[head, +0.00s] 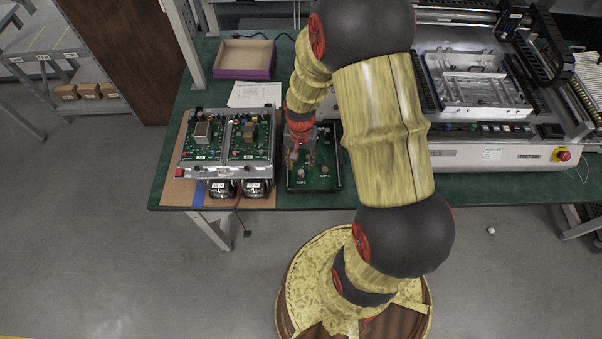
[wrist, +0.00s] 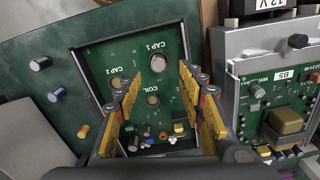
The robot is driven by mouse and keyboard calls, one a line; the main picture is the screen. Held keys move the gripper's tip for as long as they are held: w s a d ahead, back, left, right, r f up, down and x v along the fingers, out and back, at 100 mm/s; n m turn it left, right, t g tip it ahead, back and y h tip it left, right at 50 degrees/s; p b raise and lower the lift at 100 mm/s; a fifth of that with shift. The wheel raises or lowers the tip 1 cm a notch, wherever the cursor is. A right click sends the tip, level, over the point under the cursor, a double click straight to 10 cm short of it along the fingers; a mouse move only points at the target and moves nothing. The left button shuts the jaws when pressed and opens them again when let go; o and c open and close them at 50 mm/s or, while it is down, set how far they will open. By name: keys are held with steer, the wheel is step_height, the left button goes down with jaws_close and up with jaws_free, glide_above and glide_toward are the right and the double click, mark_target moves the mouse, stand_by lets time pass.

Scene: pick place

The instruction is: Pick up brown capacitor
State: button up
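My gripper (head: 300,156) points down over a dark tray with a green board (head: 325,180) in the head view. In the wrist view its two yellow-padded fingers (wrist: 160,76) are spread apart with nothing held between them. The board (wrist: 136,48) is marked CAP 1, CAP 2 and COIL. A short greyish-brown cylinder (wrist: 157,63) stands by CAP 1, beyond the gap between the fingertips. A dark cylinder with a grey end (wrist: 40,64) lies on the green table left of the tray. I cannot tell for sure which part is the brown capacitor.
A purple-sided box (head: 244,73) sits behind. A large machine (head: 490,155) fills the right side.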

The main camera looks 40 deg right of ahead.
mark_target(301, 171)
steer(key=f, duration=0.3)
steer(key=f+b, duration=0.1)
steer(key=shift+s+a+f, duration=0.1)
steer(key=shift+s+f, duration=0.15)
steer(key=shift+f, duration=0.15)
steer(key=shift+c, duration=0.5)
steer(key=c, duration=0.7)
steer(key=shift+c, duration=0.9)
steer(key=shift+r, duration=0.1)
